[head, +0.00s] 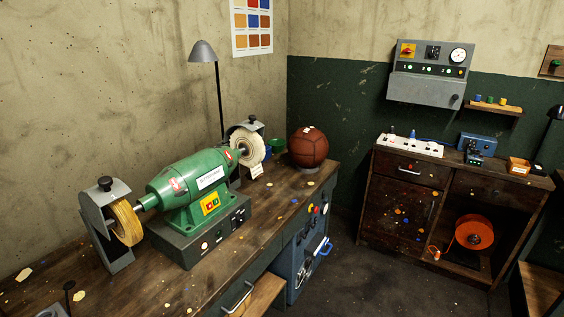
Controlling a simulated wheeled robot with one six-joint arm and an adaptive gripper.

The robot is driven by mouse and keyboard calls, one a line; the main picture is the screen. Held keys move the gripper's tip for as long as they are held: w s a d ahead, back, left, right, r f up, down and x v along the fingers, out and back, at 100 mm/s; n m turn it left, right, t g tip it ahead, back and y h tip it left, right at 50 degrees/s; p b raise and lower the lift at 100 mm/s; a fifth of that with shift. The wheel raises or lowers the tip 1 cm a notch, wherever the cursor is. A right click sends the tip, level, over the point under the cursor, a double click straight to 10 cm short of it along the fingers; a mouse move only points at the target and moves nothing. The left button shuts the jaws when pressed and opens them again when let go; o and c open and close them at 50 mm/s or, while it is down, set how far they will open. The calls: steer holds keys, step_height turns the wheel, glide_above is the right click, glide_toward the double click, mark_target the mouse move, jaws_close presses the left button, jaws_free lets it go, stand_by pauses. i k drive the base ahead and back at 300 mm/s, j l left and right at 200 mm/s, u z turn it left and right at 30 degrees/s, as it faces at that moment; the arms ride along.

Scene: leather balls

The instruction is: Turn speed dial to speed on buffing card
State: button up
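A green buffing machine (195,188) stands on a dark grey base (192,248) on the workbench. A blue panel (308,242) at the bench's right end also carries several knobs and dials, with settings unreadable. My gripper is not in view.
A brown leather ball (308,147) sits at the bench's right end. A tan wheel (126,222) is at the machine's left. A grey lamp (203,52) stands behind. A wall control box (431,74) hangs above a far cabinet (400,200). Dark floor (390,285) is open between bench and cabinet.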

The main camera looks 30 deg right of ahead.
mark_target(241, 219)
steer(key=i+l, duration=0.25)
steer(key=l, duration=0.2)
steer(key=i+l+z, duration=0.15)
steer(key=l, duration=0.25)
steer(key=i+l, duration=0.3)
steer(key=l+z, duration=0.2)
steer(key=i+j, duration=0.05)
steer(key=j, duration=0.05)
